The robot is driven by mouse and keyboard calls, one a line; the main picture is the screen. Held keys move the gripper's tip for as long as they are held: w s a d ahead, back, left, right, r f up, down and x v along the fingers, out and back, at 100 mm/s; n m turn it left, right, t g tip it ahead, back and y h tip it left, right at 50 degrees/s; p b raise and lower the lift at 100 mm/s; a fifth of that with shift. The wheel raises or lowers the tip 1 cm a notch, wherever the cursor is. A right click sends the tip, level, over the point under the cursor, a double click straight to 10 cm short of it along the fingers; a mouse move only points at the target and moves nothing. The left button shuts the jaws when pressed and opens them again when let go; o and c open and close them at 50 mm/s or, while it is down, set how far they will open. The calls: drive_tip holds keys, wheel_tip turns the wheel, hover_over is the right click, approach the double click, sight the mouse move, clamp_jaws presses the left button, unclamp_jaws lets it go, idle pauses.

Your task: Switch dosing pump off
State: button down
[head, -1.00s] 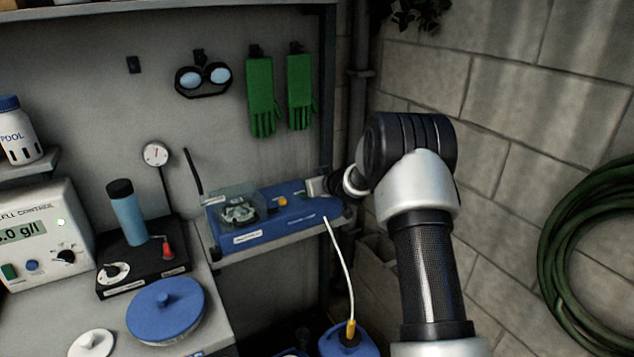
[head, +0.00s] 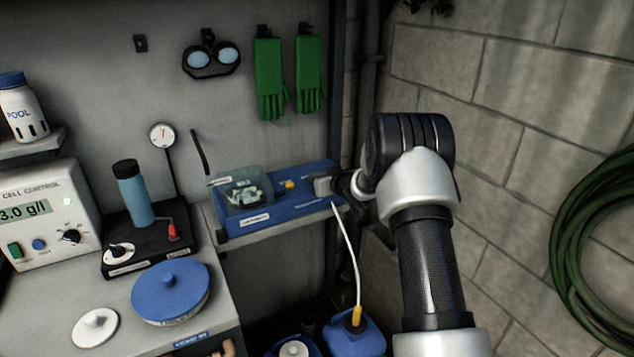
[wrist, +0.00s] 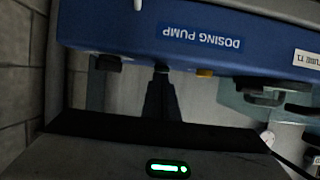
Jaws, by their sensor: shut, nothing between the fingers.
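The dosing pump is a blue box (head: 290,208) on a small shelf, with a clear cover at its left end and a yellow knob (head: 289,185) on top. In the wrist view its blue face (wrist: 120,30) appears upside down, with a "DOSING PUMP" label (wrist: 201,38). The yellow knob (wrist: 205,73) and a black knob (wrist: 108,63) stand out from its edge there. My gripper (head: 322,187) is shut and empty at the pump's right part. In the wrist view its fingertips (wrist: 161,76) meet a small dark part at the pump's edge; I cannot tell whether they touch.
A white tube (head: 346,250) runs from the pump's right end down to a blue canister (head: 357,336). A cell control box (head: 42,214) and a black tester base (head: 150,242) stand left. A brick wall (head: 500,130) bounds the right, with a coiled green hose (head: 570,240).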

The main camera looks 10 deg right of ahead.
drive_tip(key=shift+s+f+b, duration=0.1)
drive_tip(key=shift+f+b, duration=0.8)
drive_tip(key=shift+r+p, duration=1.25)
drive_tip(key=shift+r, duration=0.15)
